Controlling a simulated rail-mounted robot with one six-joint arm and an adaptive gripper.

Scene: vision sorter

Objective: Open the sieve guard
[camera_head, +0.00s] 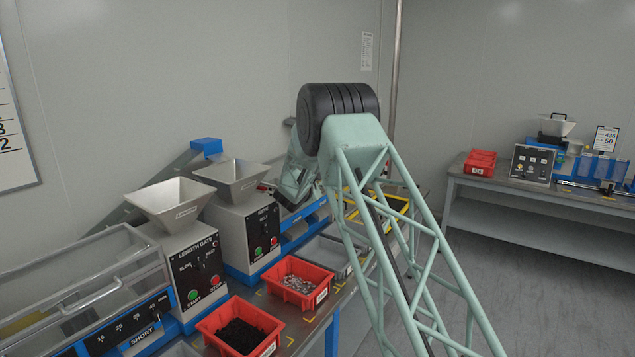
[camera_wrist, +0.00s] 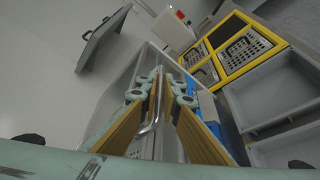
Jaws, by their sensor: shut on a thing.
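In the wrist view my gripper (camera_wrist: 158,92) points away from the camera, its two tan-padded fingers close together. A thin bent silver handle (camera_wrist: 146,137) runs between the fingers, and they are shut on it. A pale, clear-looking box cover (camera_wrist: 118,88), which appears to be the sieve guard, lies around and behind the fingers. Its edges are partly hidden by them, and I cannot tell whether it is raised. In the head view my own arm hides the gripper and most of the sieve machine.
Yellow-framed trays with perforated plates (camera_wrist: 244,48) and grey bins (camera_wrist: 268,92) are close on the right in the wrist view. The head view shows the length gate unit (camera_head: 197,270), a second hopper unit (camera_head: 262,238) and red bins (camera_head: 297,280) along the bench.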

